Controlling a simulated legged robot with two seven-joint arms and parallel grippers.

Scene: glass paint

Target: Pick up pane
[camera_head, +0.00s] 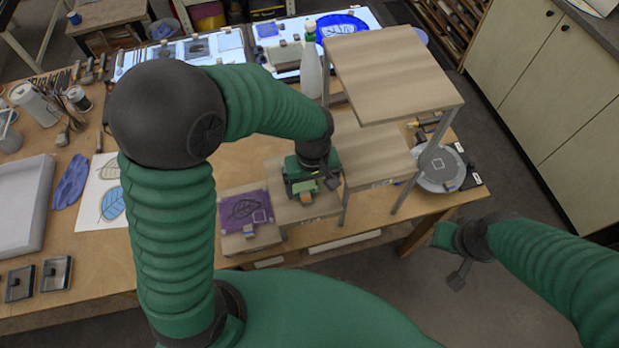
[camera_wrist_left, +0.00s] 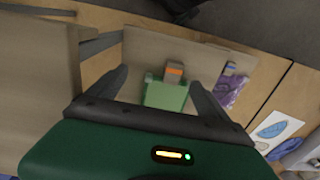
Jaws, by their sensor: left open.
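A green pane (camera_head: 303,187) lies on a wooden step at the middle of the workbench, largely hidden by my left gripper in the head view. In the left wrist view the green pane (camera_wrist_left: 167,94) lies between the two fingers, with a small grey block with an orange patch (camera_wrist_left: 174,72) at its far edge. My left gripper (camera_head: 310,190) is open above it; its fingers (camera_wrist_left: 158,78) stand apart on either side, and I cannot tell whether they touch. A purple pane (camera_head: 244,211) with a leaf drawing lies on the lower step to the left. My right gripper (camera_head: 455,255) hangs beyond the bench's front edge.
A taller wooden shelf (camera_head: 390,75) on metal legs stands right of my left gripper, with a white bottle (camera_head: 311,72) behind it. A grey disc (camera_head: 440,166) lies right of the steps. A white tray (camera_head: 22,205) and leaf print (camera_head: 105,190) are at left.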

